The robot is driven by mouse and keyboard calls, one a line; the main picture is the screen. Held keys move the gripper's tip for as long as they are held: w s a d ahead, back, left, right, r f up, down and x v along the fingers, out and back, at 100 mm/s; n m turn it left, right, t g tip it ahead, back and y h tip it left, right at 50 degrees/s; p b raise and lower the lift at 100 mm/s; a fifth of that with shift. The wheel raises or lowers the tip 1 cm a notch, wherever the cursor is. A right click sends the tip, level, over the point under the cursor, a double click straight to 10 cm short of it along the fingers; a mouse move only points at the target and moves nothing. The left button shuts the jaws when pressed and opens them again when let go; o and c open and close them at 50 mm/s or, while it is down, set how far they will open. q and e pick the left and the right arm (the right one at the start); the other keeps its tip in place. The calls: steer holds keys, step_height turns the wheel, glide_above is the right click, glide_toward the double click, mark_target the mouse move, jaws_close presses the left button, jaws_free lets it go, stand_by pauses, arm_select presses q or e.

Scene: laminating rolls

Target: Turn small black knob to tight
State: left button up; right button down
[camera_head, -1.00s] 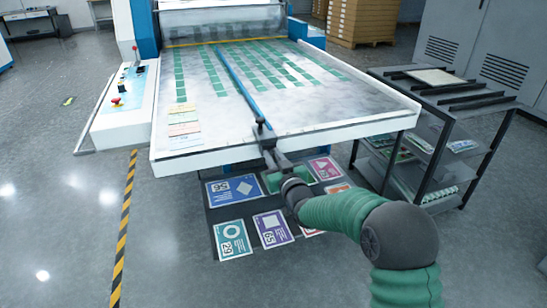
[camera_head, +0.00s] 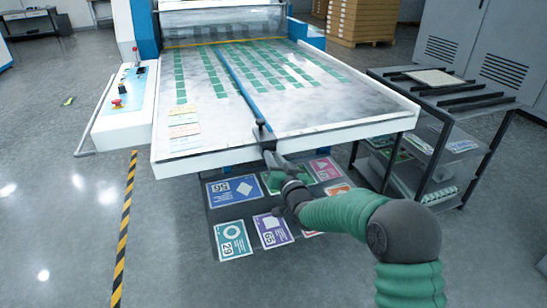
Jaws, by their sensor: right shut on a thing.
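The small black knob (camera_head: 262,124) is on a dark clamp at the near end of a long blue bar (camera_head: 236,82), at the front edge of the machine's table. My right gripper (camera_head: 267,146) reaches up to it from below right and is shut at the clamp, on what appears to be the knob. The fingers and clamp are both dark and small, so the exact contact and the knob's turn angle cannot be told. My left gripper is not in view.
The white-edged machine table (camera_head: 340,128) carries rows of green pieces. A control panel (camera_head: 122,95) with a red button is at left. A dark rack (camera_head: 440,135) stands close on the right. Printed cards (camera_head: 234,189) lie on a dark surface below the front edge.

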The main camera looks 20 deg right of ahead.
steer(key=shift+s+f+m+p, duration=0.15)
steer(key=shift+m+p, duration=0.45)
steer(key=shift+m, duration=2.05)
steer(key=shift+w+f+m+p, duration=0.15)
steer(key=shift+m+p, duration=0.5)
steer(key=shift+m, duration=2.05)
steer(key=shift+s+f+m+p, duration=0.1)
steer(key=shift+f+m+p, duration=0.35)
steer(key=shift+m, duration=2.2)
steer(key=shift+r, duration=0.2)
steer(key=c, duration=1.5)
jaws_free()
steer(key=shift+o, duration=1)
steer(key=shift+r, duration=0.2)
